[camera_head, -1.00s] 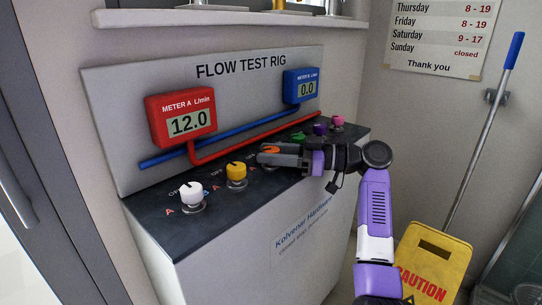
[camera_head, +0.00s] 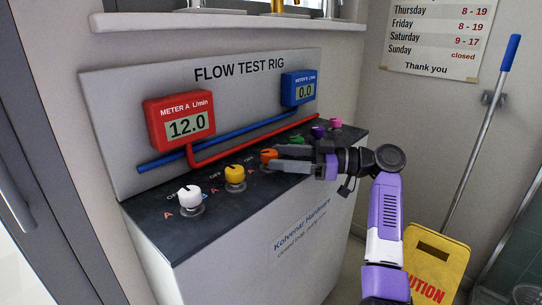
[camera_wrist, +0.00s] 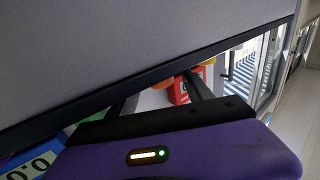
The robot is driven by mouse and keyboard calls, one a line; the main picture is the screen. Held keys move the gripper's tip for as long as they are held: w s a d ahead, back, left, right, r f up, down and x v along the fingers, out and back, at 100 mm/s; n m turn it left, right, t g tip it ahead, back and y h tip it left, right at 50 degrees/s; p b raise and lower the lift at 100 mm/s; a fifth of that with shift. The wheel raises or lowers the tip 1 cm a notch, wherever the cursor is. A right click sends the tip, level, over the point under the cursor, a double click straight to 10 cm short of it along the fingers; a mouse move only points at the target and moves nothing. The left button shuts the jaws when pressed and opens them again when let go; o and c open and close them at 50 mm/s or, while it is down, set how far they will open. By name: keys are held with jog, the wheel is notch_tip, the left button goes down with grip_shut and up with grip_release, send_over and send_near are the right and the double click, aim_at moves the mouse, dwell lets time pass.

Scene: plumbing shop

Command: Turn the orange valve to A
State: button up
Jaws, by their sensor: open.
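The orange valve (camera_head: 268,156) is a round knob on the dark top of the flow test rig, between the yellow and green knobs. Its pointer direction is too small to tell. My gripper (camera_head: 276,158) is open, its two dark fingers reaching left, with the tips at the right side of the orange valve. I cannot tell whether they touch it. In the wrist view the fingers (camera_wrist: 162,98) show with a sliver of orange between them. Red meter A (camera_head: 180,123) reads 12.0. Blue meter B (camera_head: 299,88) reads 0.0.
A white knob (camera_head: 190,196) and a yellow knob (camera_head: 235,175) stand to the left on the rig top (camera_head: 220,205). Green (camera_head: 298,139), purple (camera_head: 318,131) and pink (camera_head: 335,123) knobs stand farther back. A yellow caution sign (camera_head: 436,262) stands at the right.

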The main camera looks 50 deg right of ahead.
jog(key=shift+v, duration=2.2)
